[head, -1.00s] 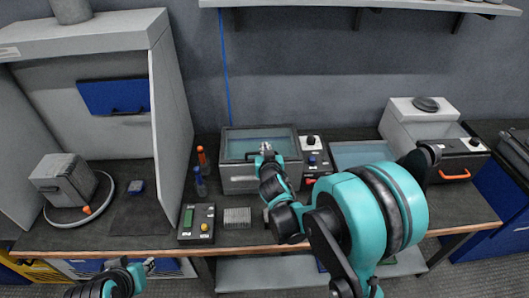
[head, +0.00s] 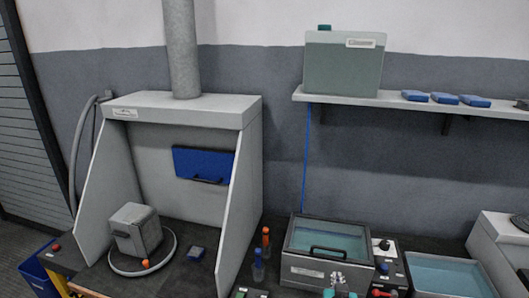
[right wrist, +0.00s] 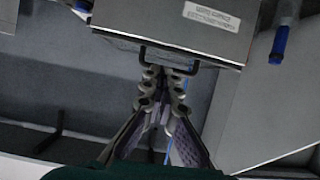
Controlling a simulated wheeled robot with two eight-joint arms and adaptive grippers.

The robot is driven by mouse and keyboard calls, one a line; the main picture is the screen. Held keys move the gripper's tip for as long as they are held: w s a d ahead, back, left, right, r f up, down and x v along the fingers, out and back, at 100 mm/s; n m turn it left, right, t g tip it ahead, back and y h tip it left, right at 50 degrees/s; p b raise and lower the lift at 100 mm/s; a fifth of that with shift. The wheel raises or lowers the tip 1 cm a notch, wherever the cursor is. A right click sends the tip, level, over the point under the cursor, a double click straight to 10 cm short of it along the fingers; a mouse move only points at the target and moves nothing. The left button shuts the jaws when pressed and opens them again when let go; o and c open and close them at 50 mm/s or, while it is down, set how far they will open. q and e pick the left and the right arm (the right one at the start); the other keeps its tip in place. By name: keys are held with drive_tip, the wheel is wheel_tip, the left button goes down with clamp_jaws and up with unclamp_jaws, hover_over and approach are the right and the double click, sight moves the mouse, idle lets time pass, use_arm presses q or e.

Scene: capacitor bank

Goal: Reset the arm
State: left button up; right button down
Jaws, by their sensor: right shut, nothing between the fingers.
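My right gripper (head: 339,281) shows only as a small tip at the bottom edge of the head view, in front of the lidded bath. In the right wrist view its two fingers (right wrist: 165,72) are together with nothing between them. Their tips lie close to the black handle (right wrist: 168,61) of a grey metal box (right wrist: 180,25) with a white label; I cannot tell if they touch it. Most of my right arm is below the head view. My left gripper is in neither current view.
The grey bath (head: 328,278) stands on the dark bench beside a control box (head: 390,268) and an open water tray (head: 446,278). A wall shelf (head: 400,103) is above.

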drive_tip(key=s+a+r+n+g+y, duration=0.1)
drive_tip(key=s+a+g, duration=0.1)
drive_tip(key=s, duration=0.7)
drive_tip(key=s+a+r+n+g+y, duration=0.1)
drive_tip(key=s+a+g+y, duration=0.1)
drive_tip(key=s, duration=0.7)
drive_tip(key=shift+s+a+r+n+g+y, duration=0.15)
drive_tip(key=shift+s+a+n+g+y, duration=0.25)
drive_tip(key=shift+g, duration=0.3)
drive_tip(key=shift+w+a, duration=0.1)
